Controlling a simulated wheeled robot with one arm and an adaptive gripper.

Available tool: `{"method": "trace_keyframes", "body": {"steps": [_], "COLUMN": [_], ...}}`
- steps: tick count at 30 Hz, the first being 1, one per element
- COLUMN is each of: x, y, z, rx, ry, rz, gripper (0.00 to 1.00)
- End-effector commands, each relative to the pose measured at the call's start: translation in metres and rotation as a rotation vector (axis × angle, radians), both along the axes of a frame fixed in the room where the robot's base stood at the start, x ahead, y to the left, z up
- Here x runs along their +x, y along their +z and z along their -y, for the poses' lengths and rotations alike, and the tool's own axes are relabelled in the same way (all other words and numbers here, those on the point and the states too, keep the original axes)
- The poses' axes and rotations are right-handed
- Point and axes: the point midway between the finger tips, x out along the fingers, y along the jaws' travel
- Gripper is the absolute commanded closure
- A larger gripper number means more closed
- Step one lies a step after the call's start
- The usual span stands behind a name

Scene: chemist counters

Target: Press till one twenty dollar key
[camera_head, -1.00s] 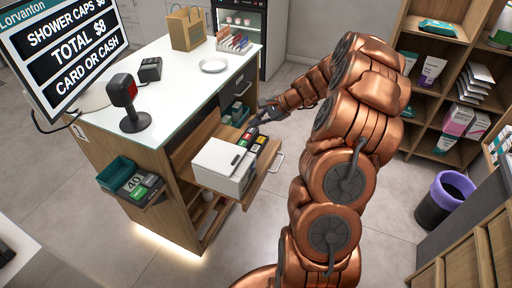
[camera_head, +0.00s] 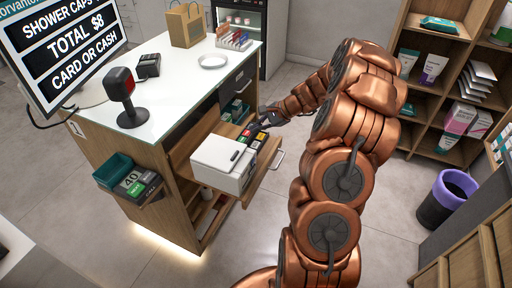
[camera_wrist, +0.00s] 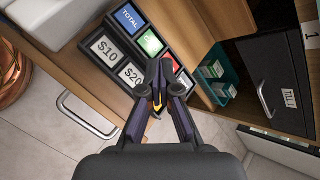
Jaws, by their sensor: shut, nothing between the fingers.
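The white $20 key (camera_wrist: 131,74) sits on a dark key panel in the wrist view, beside the white $10 key (camera_wrist: 104,48). The blue TOTAL key (camera_wrist: 129,18), a green key (camera_wrist: 150,42) and a partly hidden red key (camera_wrist: 174,62) are on the same panel. My gripper (camera_wrist: 160,72) is shut and empty, its tips right of the $20 key in the picture; I cannot tell whether they touch the panel. In the head view my gripper (camera_head: 264,119) is at the far end of the key panel, beside the white till (camera_head: 218,160) on the pulled-out shelf.
A dark cabinet front marked TILL 1 (camera_wrist: 289,96) and a teal tray (camera_wrist: 217,72) are at the right in the wrist view. The shelf handle (camera_wrist: 88,118) juts out at the left. A side-mounted card reader (camera_head: 135,184) and a counter (camera_head: 185,75) stand left.

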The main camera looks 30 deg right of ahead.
Motion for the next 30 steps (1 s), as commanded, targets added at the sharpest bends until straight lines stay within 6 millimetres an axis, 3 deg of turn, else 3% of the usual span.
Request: {"method": "trace_keyframes", "body": {"steps": [3,11,30], "x": [0.000,0.000,0.000], "y": [-0.019,-0.041,-0.044], "z": [0.000,0.000,0.000], "rx": [-0.001,0.001,-0.001], "ry": [0.000,-0.002,0.001], "rz": [-0.001,0.001,0.000], "gripper": [1.00,1.00,1.00]}}
